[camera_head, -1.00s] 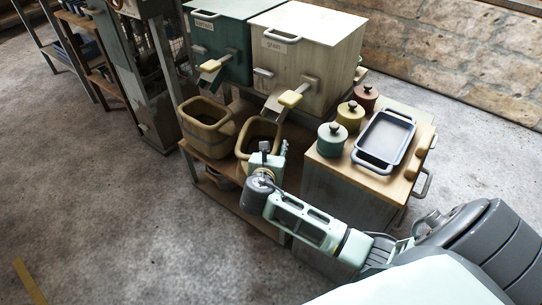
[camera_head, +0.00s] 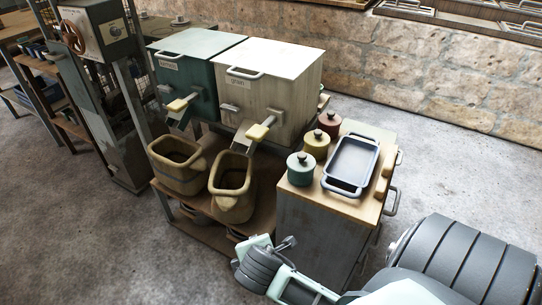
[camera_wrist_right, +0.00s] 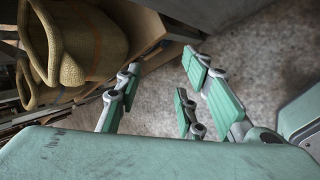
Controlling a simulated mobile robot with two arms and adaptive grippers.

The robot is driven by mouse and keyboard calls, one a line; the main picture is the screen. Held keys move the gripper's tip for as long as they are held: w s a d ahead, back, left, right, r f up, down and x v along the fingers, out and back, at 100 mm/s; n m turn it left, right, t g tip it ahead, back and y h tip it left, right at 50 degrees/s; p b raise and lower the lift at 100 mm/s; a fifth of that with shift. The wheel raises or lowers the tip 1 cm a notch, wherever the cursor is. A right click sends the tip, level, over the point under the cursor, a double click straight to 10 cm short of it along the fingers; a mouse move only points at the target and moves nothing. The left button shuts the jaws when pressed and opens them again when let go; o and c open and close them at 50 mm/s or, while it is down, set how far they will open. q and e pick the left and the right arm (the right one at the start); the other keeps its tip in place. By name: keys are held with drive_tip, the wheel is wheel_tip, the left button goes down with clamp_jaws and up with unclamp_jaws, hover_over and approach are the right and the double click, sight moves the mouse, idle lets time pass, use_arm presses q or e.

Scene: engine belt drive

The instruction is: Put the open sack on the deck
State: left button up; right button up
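Two tan, open-topped sacks stand side by side on a wooden shelf, a left sack (camera_head: 178,166) and a right sack (camera_head: 233,190), each under a bin's chute. Both look upright. Woven sack cloth (camera_wrist_right: 85,45) fills the upper left of the right wrist view, close to my gripper. My right gripper (camera_wrist_right: 162,85) is open, with its fingers spread over bare floor and nothing between them. In the head view my right wrist is low, in front of the shelf, and its fingertips are hard to make out. My left gripper is out of view. I cannot tell which surface is the deck.
A green bin (camera_head: 195,70) and a cream grain bin (camera_head: 275,85) stand behind the sacks. A cabinet (camera_head: 318,225) to the right holds three lidded jars and a grey tray (camera_head: 352,165). A machine with a wheel (camera_head: 75,38) stands left. The floor at left is clear.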

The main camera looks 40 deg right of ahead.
drive_tip(key=s+a+r+m+g+y, duration=0.2)
drive_tip(key=s+a+m+y, duration=0.2)
drive_tip(key=s+m, duration=0.8)
drive_tip(key=shift+s+a+y, duration=0.3)
drive_tip(key=shift+s+a, duration=0.1)
drive_tip(key=shift+a, duration=0.65)
drive_tip(key=shift+s, duration=0.1)
